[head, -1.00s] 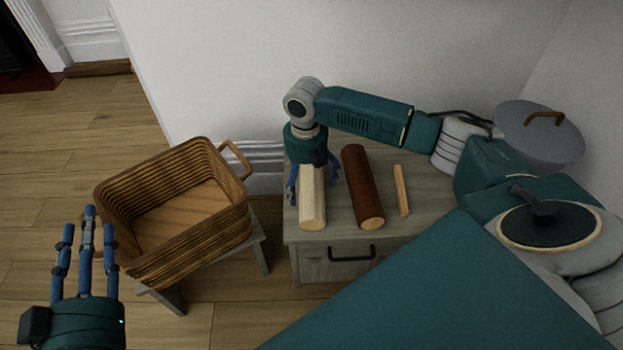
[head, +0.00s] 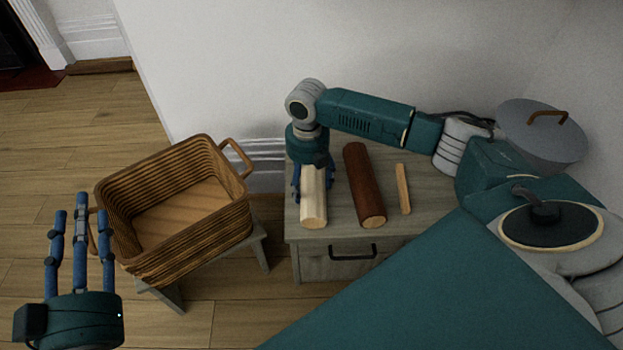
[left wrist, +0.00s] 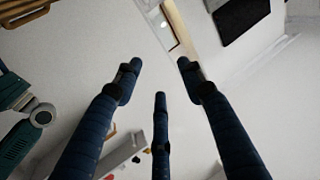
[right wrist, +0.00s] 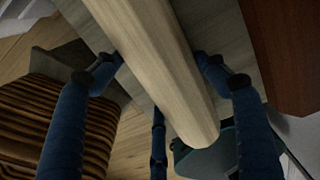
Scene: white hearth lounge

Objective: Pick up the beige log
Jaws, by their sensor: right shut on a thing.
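The beige log (head: 313,205) lies on the grey wooden cabinet (head: 340,245), its cut end toward the front edge. My right gripper (head: 313,190) is over it from above, fingers down on both sides. In the right wrist view the log (right wrist: 165,70) runs between the blue fingers of the right gripper (right wrist: 160,75), which is shut on it. Whether the log is off the cabinet top I cannot tell. My left gripper (head: 80,205) is at the lower left, fingers spread and empty; it also shows open in the left wrist view (left wrist: 158,80).
A dark brown log (head: 363,185) and a thin wooden stick (head: 403,188) lie right of the beige log. A woven basket (head: 190,245), empty, stands on a small stool (head: 262,250) to the left. A wall rises behind the cabinet.

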